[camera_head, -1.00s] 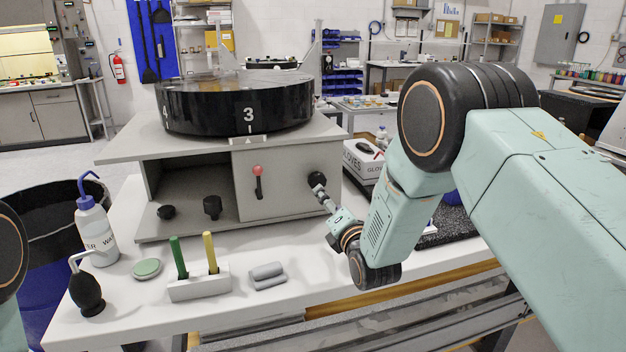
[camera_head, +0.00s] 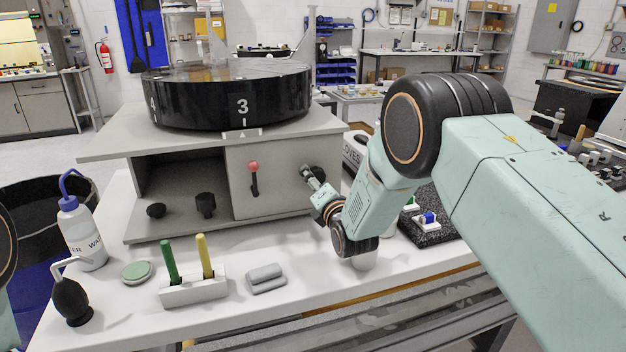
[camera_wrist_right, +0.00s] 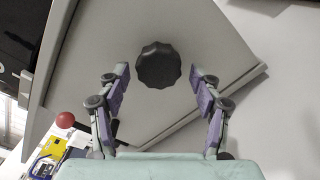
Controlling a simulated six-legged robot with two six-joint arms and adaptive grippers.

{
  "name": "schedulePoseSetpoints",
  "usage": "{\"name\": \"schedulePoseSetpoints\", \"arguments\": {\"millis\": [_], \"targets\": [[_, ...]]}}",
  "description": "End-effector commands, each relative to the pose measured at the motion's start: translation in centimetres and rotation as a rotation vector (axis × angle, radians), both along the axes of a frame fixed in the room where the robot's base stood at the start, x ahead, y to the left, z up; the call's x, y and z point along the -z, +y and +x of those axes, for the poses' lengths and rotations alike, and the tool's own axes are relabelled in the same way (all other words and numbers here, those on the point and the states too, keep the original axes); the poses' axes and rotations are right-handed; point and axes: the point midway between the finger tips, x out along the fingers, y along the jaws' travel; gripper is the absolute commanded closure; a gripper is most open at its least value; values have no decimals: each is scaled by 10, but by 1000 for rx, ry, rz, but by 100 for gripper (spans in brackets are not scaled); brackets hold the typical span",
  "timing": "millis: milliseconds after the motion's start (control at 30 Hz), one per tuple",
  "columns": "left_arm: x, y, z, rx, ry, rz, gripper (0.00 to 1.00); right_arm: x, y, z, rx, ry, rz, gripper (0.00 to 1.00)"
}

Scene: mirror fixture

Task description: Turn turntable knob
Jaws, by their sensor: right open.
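The black scalloped turntable knob (camera_head: 319,173) is on the right of the grey cabinet's front panel. It shows in full in the right wrist view (camera_wrist_right: 158,65). My right gripper (camera_head: 306,171) is at the knob in the head view, partly overlapping it. In the wrist view the right gripper (camera_wrist_right: 159,77) is open, with one finger on each side of the knob and visible gaps to both. I cannot tell how deep the fingertips reach. The black turntable (camera_head: 225,97) on top shows "3" above the white pointer mark. My left gripper is not in view.
A red-tipped lever (camera_head: 254,178) is left of the knob; its red ball also shows in the wrist view (camera_wrist_right: 65,120). A holder (camera_head: 194,291) with green and yellow sticks, a grey block (camera_head: 266,278) and a wash bottle (camera_head: 82,232) stand on the bench.

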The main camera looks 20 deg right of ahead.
Motion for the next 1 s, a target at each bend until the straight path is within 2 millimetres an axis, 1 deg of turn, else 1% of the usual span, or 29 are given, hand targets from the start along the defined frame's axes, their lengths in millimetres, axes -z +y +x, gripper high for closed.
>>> {"name": "schedulePoseSetpoints", "arguments": {"millis": [100, 200, 400, 567, 1000], "targets": [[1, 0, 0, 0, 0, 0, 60, 0, 0, 11, 0, -1, 0, 35], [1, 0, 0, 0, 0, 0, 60, 0, 0, 17, 0, 0, 0, 35], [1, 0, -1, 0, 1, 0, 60, 0, 1, 22, 0, 0, 0, 35], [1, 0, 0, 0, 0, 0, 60, 0, 1, 22, 0, 0, 0, 35], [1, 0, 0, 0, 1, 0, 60, 0, 1, 22, 1, -1, 0, 72]]}}
